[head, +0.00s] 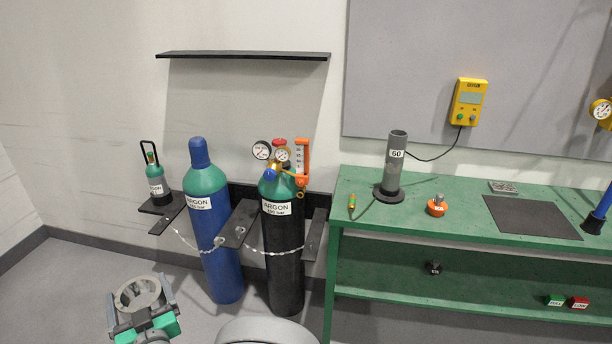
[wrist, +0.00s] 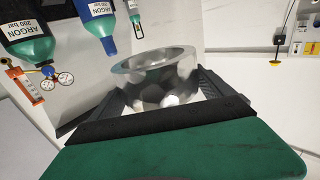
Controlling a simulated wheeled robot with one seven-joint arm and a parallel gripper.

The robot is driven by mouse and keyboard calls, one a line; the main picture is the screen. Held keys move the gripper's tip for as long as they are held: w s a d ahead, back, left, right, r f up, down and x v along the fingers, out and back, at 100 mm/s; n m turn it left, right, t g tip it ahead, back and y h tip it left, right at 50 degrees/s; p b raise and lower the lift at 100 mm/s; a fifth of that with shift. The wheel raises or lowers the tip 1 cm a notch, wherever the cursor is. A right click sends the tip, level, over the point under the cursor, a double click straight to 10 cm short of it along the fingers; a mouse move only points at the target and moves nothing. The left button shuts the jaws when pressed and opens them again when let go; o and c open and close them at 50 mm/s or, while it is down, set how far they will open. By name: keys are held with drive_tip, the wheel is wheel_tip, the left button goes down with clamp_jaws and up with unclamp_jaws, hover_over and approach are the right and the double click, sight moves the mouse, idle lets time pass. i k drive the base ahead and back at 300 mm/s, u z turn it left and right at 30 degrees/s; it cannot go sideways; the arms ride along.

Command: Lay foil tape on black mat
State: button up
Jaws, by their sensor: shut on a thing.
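The foil tape (head: 140,306) is a shiny silver ring at the lower left of the head view, held clear of the bench. My gripper (head: 141,300) is shut on it, with a finger on each side. In the wrist view the foil tape (wrist: 150,64) sits between the dark fingers of my gripper (wrist: 165,92), its round opening showing. The black mat (head: 530,217) lies flat on the right part of the green bench top, bare, far to the right of my gripper. The mat is not in the wrist view.
The green bench (head: 460,190) also carries a grey tube marked 60 (head: 395,165), an orange-based knob (head: 437,206), a patterned grey piece (head: 503,187) and a blue-handled tool (head: 600,212) beside the mat. Chained blue (head: 222,265) and black (head: 284,280) argon cylinders stand left of the bench.

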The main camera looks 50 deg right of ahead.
sight(532, 219)
drive_tip(key=u, duration=0.6)
drive_tip(key=k, duration=0.6)
drive_tip(key=u, duration=1.35)
drive_tip(key=k, duration=0.7)
drive_tip(key=u, duration=0.45)
drive_tip(key=k, duration=0.9)
drive_tip(key=z, duration=1)
drive_tip(key=k, duration=0.65)
drive_tip(key=z, duration=0.75)
